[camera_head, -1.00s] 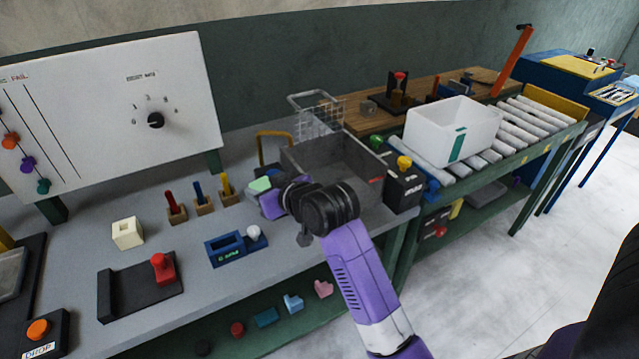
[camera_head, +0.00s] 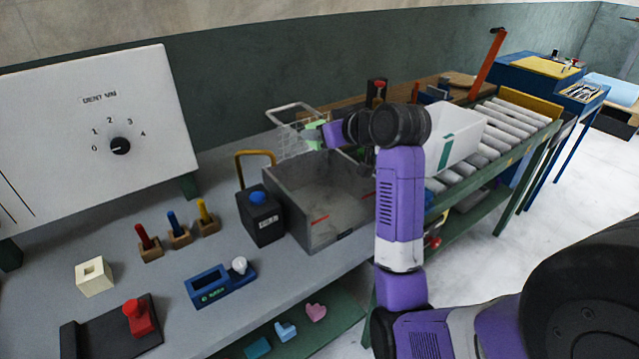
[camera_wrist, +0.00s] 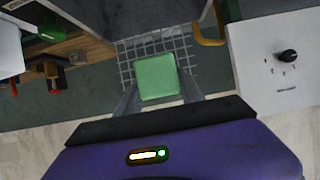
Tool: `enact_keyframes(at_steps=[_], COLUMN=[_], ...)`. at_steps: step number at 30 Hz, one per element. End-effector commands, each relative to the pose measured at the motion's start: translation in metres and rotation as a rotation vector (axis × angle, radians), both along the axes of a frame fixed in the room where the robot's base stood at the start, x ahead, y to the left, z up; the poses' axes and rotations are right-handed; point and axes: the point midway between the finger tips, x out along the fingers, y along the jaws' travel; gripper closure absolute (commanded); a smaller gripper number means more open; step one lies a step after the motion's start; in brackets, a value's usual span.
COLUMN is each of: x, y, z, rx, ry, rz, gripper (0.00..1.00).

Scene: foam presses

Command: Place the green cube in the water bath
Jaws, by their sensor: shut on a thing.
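The green cube (camera_head: 313,134) is held in my gripper (camera_head: 319,132), up by the wire basket at the tank's back. In the wrist view the green cube (camera_wrist: 157,75) sits between the two fingers of my gripper (camera_wrist: 160,82), which are shut on its sides. A grey open tank (camera_head: 310,215), seemingly the water bath, stands on the bench, below and in front of the cube. Its right side is hidden by my arm. I cannot tell the water level inside.
The wire basket (camera_head: 290,140) shows behind the cube in the wrist view too (camera_wrist: 128,70). A black box with a blue button (camera_head: 262,218) and a yellow handle (camera_head: 240,160) stand left of the tank. A white bin (camera_head: 455,140) on rollers is at right.

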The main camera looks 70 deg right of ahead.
Motion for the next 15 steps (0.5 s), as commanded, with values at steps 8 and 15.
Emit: enact_keyframes(at_steps=[8, 15], x=[0.000, 0.001], y=[0.001, 0.000], z=[-0.068, -0.092], rx=[0.005, 0.000], ry=[0.003, -0.001], rz=[0.000, 0.000], gripper=[0.94, 0.94])
